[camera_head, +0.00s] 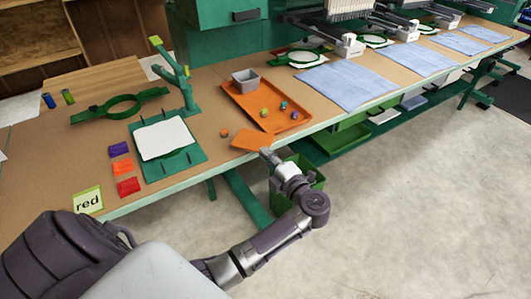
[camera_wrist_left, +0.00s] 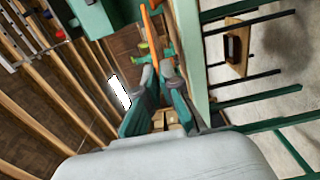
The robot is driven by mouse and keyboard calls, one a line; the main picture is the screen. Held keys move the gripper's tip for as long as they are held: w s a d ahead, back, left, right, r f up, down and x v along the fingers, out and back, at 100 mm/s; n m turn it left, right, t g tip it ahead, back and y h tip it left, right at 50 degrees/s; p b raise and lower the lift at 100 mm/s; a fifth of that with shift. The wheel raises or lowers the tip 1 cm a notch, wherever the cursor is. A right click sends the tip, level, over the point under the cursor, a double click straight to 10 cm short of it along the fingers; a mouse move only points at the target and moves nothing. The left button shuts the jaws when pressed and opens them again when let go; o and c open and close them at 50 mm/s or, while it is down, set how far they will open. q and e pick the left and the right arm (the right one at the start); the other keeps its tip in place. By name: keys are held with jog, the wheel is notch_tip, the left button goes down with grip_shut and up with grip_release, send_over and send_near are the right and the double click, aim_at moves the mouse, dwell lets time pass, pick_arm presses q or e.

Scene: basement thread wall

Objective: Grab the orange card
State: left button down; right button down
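The orange card (camera_head: 252,139) is at the front edge of the workbench, just below the orange tray, with its near end at my left gripper. My left gripper (camera_head: 266,153) reaches in from the front, outside the bench edge. In the left wrist view the card (camera_wrist_left: 151,22) shows nearly edge-on, as a thin orange strip running to the fingertips. The fingers of my left gripper (camera_wrist_left: 157,72) lean together there and appear shut on the card's near end. My right gripper is in neither view.
The orange tray (camera_head: 241,95) holds a grey bin (camera_head: 245,80) and several small coloured pieces. A green board with a white sheet (camera_head: 164,138), coloured packets (camera_head: 123,167) and a "red" sign (camera_head: 88,200) are to the left. A green bin (camera_head: 308,176) stands below the edge.

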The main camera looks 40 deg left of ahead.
pick_arm(q)
jog(key=s+d+r+p, duration=0.2)
jog(key=d, duration=0.4)
jog(key=s+d+r+p, duration=0.2)
jog(key=s+d+r, duration=0.1)
jog(key=d, duration=0.3)
